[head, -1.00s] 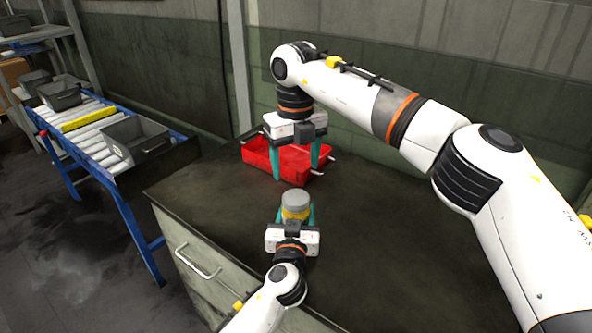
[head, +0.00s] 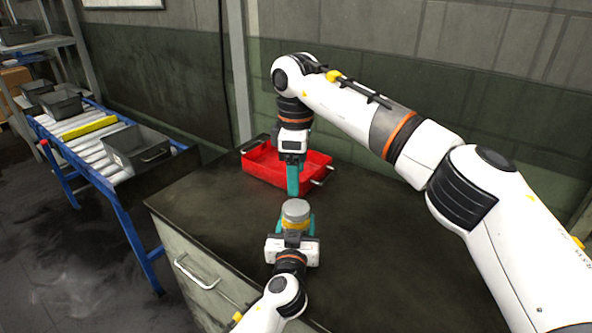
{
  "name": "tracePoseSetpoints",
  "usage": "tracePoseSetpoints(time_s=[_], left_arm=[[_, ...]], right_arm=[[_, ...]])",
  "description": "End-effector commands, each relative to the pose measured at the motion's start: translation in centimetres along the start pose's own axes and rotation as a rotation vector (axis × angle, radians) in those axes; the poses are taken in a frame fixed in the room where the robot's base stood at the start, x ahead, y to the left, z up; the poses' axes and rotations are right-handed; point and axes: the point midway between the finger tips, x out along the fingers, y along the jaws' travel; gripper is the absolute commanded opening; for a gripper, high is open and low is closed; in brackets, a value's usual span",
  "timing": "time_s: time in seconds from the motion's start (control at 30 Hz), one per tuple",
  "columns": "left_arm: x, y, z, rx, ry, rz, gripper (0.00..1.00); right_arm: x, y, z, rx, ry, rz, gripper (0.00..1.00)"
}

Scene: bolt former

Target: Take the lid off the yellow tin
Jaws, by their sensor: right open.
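The yellow tin (head: 295,224) stands upright on the dark bench top, with its grey lid (head: 295,208) on top. My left gripper (head: 297,228) reaches in from the front, its teal fingers on either side of the tin's body below the lid, and appears shut on it. My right gripper (head: 293,186) points down behind the tin, in front of the red tray. It is open and empty, apart from the lid. Its fingers line up one behind the other in this view, so the gap between them is hidden.
The red tray (head: 259,172) with metal handles sits at the back of the bench (head: 380,235), partly behind my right gripper. The bench right of the tin is clear. A roller conveyor (head: 90,128) with grey bins (head: 138,148) and a yellow bar stands at left.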

Motion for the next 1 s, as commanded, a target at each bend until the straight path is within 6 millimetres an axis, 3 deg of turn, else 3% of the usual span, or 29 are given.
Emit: tracePoseSetpoints(time_s=[0.23, 0.7, 1.0], left_arm=[[0.0, 0.0, -0.1, 0.0, 0.001, 0.001, 0.0], [0.0, 0.0, -0.1, 0.0, 0.001, 0.0, 0.0], [0.0, 0.0, -0.1, 0.0, 0.001, 0.0, 0.0]], right_arm=[[1.0, 0.0, 0.0, 0.108, 0.001, 0.003, 0.7], [7.4, 0.0, 0.0, 0.108, 0.001, 0.001, 0.7], [8.1, 0.0, 0.0, 0.107, 0.0, 0.001, 0.7]])
